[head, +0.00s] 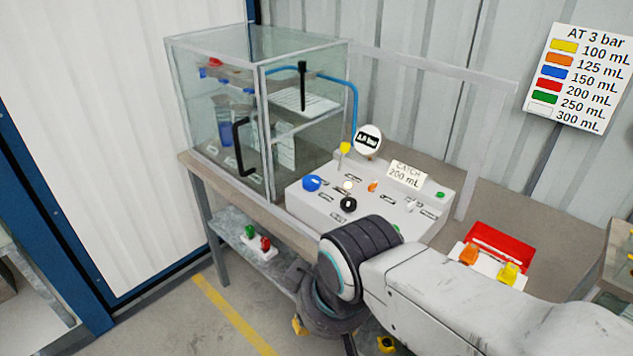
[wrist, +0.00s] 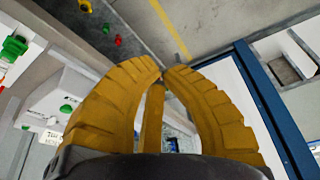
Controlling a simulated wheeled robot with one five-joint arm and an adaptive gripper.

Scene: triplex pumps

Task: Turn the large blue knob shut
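The large blue knob (head: 312,183) is on the left end of the white control panel (head: 325,207) in the head view. I cannot read its turn position. I cannot make it out in the wrist view. My gripper's yellow fingers (wrist: 163,72) bow apart in the middle, and their tips come together with nothing seen held between them. In the head view my arm hides most of the gripper, which hangs low in front of the bench, below and apart from the blue knob.
A black knob (head: 348,204) and an orange knob (head: 373,187) are near the blue knob. A glass enclosure (head: 225,130) stands behind it at the left. A round gauge (head: 368,139) rises behind the panel. A red tray (head: 499,240) lies at the right. Floor in front is open.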

